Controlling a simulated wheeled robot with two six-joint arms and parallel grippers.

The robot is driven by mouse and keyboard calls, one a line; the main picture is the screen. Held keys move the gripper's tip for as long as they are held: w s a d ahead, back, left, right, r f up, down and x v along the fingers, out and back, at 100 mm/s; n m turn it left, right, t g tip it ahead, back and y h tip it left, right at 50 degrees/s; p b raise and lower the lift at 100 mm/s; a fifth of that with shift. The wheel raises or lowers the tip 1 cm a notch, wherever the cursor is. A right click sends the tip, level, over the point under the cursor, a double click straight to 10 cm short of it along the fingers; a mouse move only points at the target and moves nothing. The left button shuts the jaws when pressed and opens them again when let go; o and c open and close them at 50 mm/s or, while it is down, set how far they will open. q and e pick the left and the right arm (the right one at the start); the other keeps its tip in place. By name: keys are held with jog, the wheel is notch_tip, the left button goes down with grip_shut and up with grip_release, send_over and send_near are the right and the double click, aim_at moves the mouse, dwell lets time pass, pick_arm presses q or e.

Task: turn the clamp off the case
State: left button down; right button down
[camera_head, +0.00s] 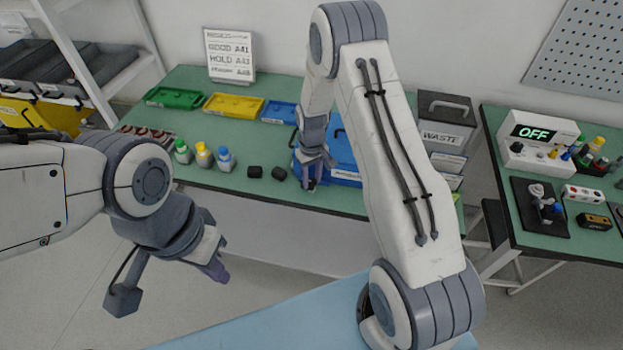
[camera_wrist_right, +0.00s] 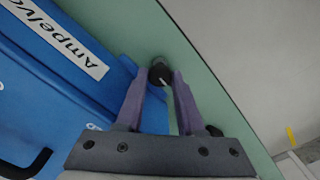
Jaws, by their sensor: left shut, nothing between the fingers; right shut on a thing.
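The blue case (camera_head: 341,152) stands on the green bench, partly hidden behind my right arm. In the right wrist view the case (camera_wrist_right: 60,75) lies to the left, with a white label. My right gripper (camera_head: 312,185) is at the case's front left side. Its purple fingers (camera_wrist_right: 160,85) are shut on a small dark round part, seemingly the clamp (camera_wrist_right: 160,71), beside the case's edge. Whether the clamp still touches the case I cannot tell. My left gripper (camera_head: 217,271) is shut and empty, in the air in front of the bench.
Two black blocks (camera_head: 255,172) and several small bottles (camera_head: 203,155) stand left of my right gripper. Green, yellow and blue trays (camera_head: 234,106) lie behind. A grey waste bin (camera_head: 445,120) is right of the case. A second bench (camera_head: 540,235) is at the right.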

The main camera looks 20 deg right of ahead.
aim_at(311, 181)
jog(key=shift+w+n, duration=0.1)
jog(key=shift+n, duration=0.3)
jog(key=c, duration=0.5)
grip_release()
jog(key=shift+r, duration=0.1)
notch_tip(311, 181, up, 10)
jog(key=shift+r+b, duration=0.2)
jog(key=shift+b, duration=0.85)
jog(key=shift+a, duration=0.1)
